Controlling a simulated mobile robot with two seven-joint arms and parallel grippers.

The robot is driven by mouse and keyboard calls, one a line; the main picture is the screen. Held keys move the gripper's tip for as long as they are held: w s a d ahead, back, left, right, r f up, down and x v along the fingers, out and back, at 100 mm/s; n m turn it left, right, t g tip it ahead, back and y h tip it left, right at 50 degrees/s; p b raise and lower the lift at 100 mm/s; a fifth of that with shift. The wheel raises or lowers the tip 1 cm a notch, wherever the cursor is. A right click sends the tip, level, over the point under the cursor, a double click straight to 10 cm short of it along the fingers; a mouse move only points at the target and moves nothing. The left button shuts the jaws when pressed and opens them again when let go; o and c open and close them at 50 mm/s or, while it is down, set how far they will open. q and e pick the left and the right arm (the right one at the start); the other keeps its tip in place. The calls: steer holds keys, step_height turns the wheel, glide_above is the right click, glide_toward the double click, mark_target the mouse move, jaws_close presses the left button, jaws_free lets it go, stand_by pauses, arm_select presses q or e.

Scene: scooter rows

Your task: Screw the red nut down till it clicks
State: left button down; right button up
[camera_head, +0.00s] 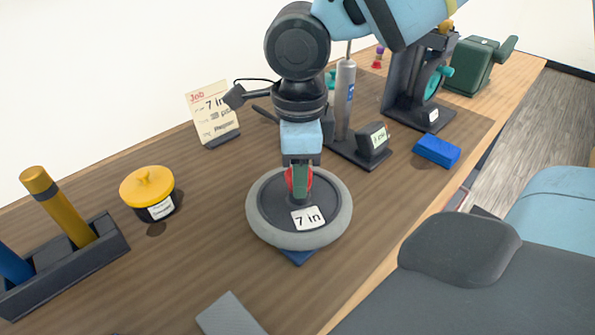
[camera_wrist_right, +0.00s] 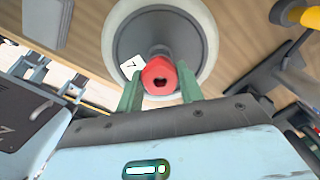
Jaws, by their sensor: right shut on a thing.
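A wheel with a grey tyre (camera_head: 335,220) and dark hub lies flat on a blue stand (camera_head: 297,257) on the bench. A white "7 in" label (camera_head: 308,218) is on the hub. The red nut (camera_head: 290,181) is over the hub's middle, mostly hidden by a finger in the head view. My right gripper (camera_head: 301,189) points down and is shut on it. In the right wrist view, the red nut (camera_wrist_right: 159,76) shows between the two green fingertips. The nut's thread and its seat are hidden. My left gripper is not in view.
A yellow-lidded pot (camera_head: 148,188) and a rack with coloured handles (camera_head: 75,255) stand at left. A job card (camera_head: 211,115) stands behind. A dark fixture with a grey cylinder (camera_head: 345,95), a blue block (camera_head: 436,150) and a dark press-like stand (camera_head: 405,95) are to the right. A grey block (camera_head: 229,315) is in front.

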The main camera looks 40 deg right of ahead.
stand_by(0.5)
steer(key=o, duration=1)
steer(key=shift+o, duration=0.2)
